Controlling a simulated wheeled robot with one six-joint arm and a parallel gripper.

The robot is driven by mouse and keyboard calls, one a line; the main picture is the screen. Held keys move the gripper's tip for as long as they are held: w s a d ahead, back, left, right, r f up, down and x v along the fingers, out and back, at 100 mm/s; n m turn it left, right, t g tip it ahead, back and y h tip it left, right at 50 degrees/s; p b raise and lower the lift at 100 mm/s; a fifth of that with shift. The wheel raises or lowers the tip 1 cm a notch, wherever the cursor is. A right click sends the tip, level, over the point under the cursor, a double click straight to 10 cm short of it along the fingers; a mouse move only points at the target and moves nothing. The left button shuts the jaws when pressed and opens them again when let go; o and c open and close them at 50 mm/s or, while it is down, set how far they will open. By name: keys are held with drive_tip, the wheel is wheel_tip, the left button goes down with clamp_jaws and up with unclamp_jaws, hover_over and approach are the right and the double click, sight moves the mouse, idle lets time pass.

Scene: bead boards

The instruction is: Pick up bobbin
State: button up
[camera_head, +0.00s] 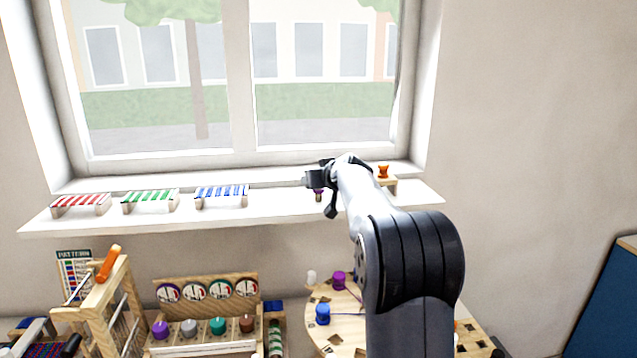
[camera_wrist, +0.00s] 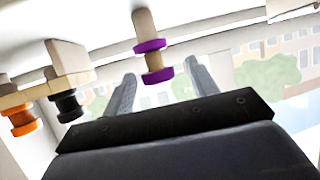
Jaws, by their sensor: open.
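A bobbin with two purple flanges on a pale wooden core stands on the white windowsill; it shows in the wrist view (camera_wrist: 157,76), and a small purple part of it shows below my gripper in the head view (camera_head: 319,194). My gripper (camera_head: 322,182) is at the sill, its jaws open. In the wrist view, which looks turned over, the bobbin is seen between the two grey fingers (camera_wrist: 160,70), with a gap on each side. I cannot tell how deep it sits between them. My wrist hides part of the bobbin in the head view.
An orange bobbin (camera_head: 383,171) and a black bobbin (camera_wrist: 68,105) are on a wooden stand (camera_wrist: 82,79) close by. Red, green and blue striped racks (camera_head: 222,191) line the sill to the left. Below are a wooden loom frame (camera_head: 92,292) and a round board (camera_head: 316,304). The window is behind.

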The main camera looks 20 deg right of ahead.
drive_tip(key=shift+w+f, duration=0.15)
drive_tip(key=shift+w, duration=0.1)
drive_tip(key=c, duration=1.1)
drive_tip(key=shift+c, duration=0.2)
wheel_tip(320, 180, up, 18)
drive_tip(key=p, duration=0.2)
